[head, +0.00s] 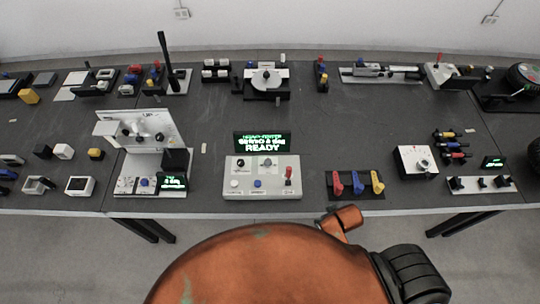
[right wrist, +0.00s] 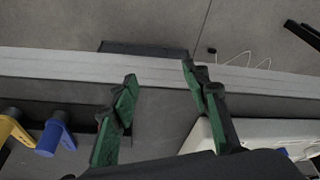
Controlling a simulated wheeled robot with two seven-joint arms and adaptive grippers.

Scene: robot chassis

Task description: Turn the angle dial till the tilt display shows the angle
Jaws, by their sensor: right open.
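A tilted white plate (head: 138,128) with dark knobs stands on a white base at the left of the table. A small display with green text (head: 172,181) sits on that base; its figures are too small to read surely. A white box with a round dial (head: 416,160) lies at the right, with another small green display (head: 493,162) beyond it. I cannot tell which dial is the angle dial. My right gripper (right wrist: 158,82) is open and empty above the table's front part, its green-padded fingers apart. My left gripper is in no view.
A grey console (head: 262,183) with a "READY" screen stands at front centre. A rack of red, blue and yellow levers (head: 355,185) is right of it. The right wrist view shows a blue lever (right wrist: 55,137) left of my fingers and a white casing (right wrist: 262,132) right.

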